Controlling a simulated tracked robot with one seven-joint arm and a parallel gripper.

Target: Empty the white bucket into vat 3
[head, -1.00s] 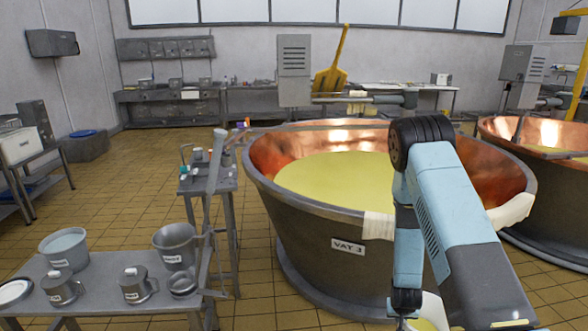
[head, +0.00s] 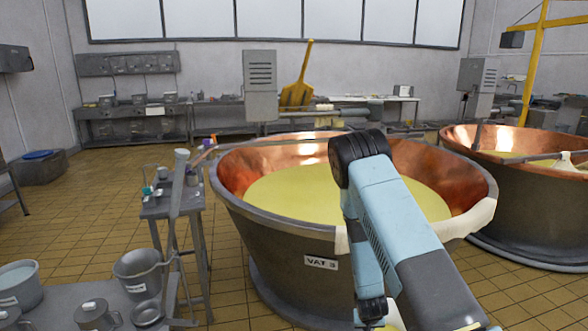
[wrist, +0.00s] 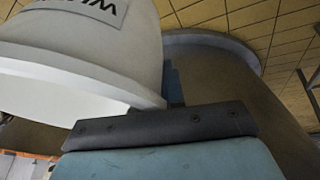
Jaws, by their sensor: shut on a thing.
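Vat 3 (head: 321,285) is a wide dark-walled vat with a copper inside, standing in the middle of the head view and holding pale yellow liquid (head: 340,190). Its front carries a "VAT 3" label. The white bucket (wrist: 150,60) fills the upper left of the wrist view, with part of a dark-lettered label. My gripper (wrist: 172,105) is shut on the white bucket at its rim side. In the head view only a pale sliver of the bucket (head: 396,324) shows at the bottom edge, in front of the vat. The bucket's contents are hidden.
A pale cloth (head: 470,220) hangs over vat 3's right rim. A second copper vat (head: 500,200) stands to the right. A small side table (head: 172,208) and a front table (head: 58,308) with buckets and jugs stand left. Tiled floor is open at far left.

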